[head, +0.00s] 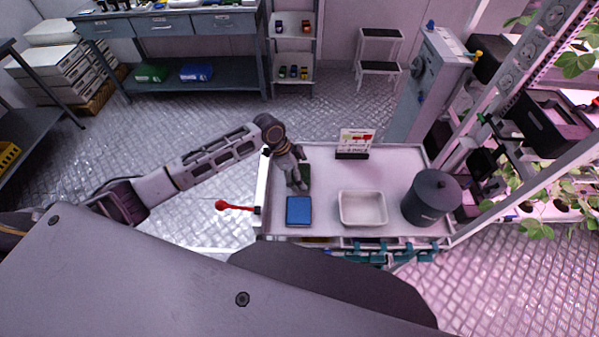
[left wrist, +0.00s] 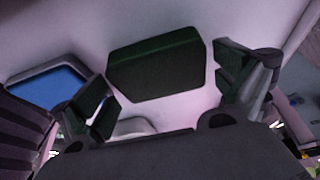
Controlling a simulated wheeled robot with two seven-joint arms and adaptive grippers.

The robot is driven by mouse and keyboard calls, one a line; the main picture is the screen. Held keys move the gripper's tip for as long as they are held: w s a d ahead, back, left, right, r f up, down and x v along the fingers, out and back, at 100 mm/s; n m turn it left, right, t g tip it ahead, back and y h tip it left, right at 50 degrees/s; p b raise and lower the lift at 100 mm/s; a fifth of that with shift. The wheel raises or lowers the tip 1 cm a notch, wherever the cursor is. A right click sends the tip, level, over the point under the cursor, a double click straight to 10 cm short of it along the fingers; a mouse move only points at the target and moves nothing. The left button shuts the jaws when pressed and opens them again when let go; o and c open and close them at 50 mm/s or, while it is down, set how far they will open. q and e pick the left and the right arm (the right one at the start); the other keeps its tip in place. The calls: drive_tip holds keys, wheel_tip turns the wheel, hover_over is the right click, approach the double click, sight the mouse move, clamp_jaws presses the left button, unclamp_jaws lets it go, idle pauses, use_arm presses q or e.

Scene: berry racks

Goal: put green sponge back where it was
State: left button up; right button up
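The green sponge (head: 306,172) is on the grey cart top near its left side, partly hidden behind my left gripper (head: 297,187). In the left wrist view the dark green sponge (left wrist: 157,64) lies between the two fingers, with a gap on each side. My left gripper reaches down over the cart and is open. My right gripper is not in view.
The cart top (head: 390,170) also holds a blue pad (head: 299,211), a white tray (head: 362,208), a dark lidded pot (head: 432,197) and a small sign (head: 354,143). A red-tipped handle (head: 234,206) sticks out at the cart's left edge. The cart's middle is clear.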

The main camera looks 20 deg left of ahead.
use_arm(q)
drive_tip(key=shift+r, duration=0.15)
drive_tip(key=v, duration=1.2)
idle(0.3)
idle(0.5)
